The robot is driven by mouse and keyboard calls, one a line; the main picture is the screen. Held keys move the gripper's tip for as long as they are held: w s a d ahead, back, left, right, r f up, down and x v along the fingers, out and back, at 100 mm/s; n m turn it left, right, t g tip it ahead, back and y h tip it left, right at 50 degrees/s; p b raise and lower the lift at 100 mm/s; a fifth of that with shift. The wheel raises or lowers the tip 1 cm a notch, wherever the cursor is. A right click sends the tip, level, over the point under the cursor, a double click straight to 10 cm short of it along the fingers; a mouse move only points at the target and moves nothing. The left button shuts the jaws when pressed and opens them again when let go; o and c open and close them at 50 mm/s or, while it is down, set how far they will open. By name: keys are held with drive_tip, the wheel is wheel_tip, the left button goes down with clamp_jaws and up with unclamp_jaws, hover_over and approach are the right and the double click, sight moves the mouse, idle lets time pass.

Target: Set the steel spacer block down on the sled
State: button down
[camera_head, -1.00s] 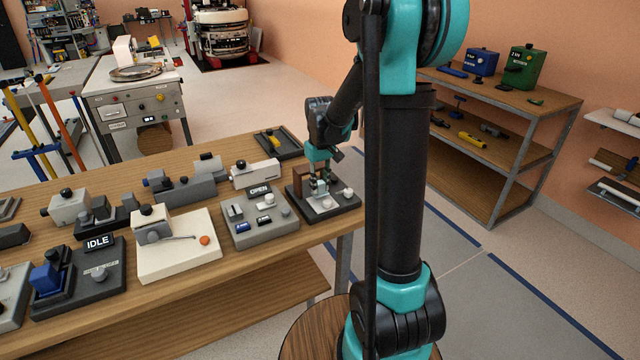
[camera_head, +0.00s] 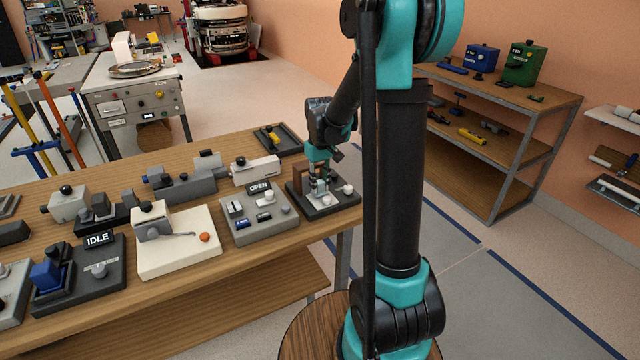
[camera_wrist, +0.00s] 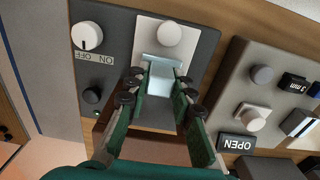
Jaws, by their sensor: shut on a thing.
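My gripper (camera_head: 320,190) points down over a dark fixture (camera_head: 346,205) at the right end of the bench. In the wrist view my gripper (camera_wrist: 161,74) is shut on the steel spacer block (camera_wrist: 158,82), a pale silvery piece between the fingertips. A light grey plate with a round white knob (camera_wrist: 170,33), apparently the sled (camera_wrist: 146,46), lies just beyond and under the block. I cannot tell whether the block touches it. The fingers hide the block in the head view.
The fixture carries a white ON/OFF dial (camera_wrist: 88,36) and a dark knob (camera_wrist: 92,95). A brown block (camera_head: 299,176) stands close by the gripper. A grey panel with an OPEN sign (camera_head: 259,188) is on the left. A dark tray (camera_head: 275,140) lies behind.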

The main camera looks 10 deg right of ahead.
drive_tip(key=shift+f, duration=0.35)
drive_tip(key=c, duration=1.2)
unclamp_jaws()
wheel_tip(320, 180, up, 12)
drive_tip(key=s+d+f+m+t, duration=0.1)
drive_tip(key=s+f, duration=0.3)
drive_tip(key=s, duration=0.3)
drive_tip(key=s+d+f+m+t, duration=0.1)
drive_tip(key=s+f, duration=0.4)
drive_tip(key=s, duration=0.2)
drive_tip(key=s+d+f+m+t, duration=0.1)
drive_tip(key=s+f, duration=0.3)
drive_tip(key=s, duration=0.4)
drive_tip(key=shift+d+f+m+t, duration=0.25)
drive_tip(key=shift+d+m+t, duration=0.05)
drive_tip(key=shift+d+t, duration=0.3)
drive_tip(key=shift+a, duration=0.1)
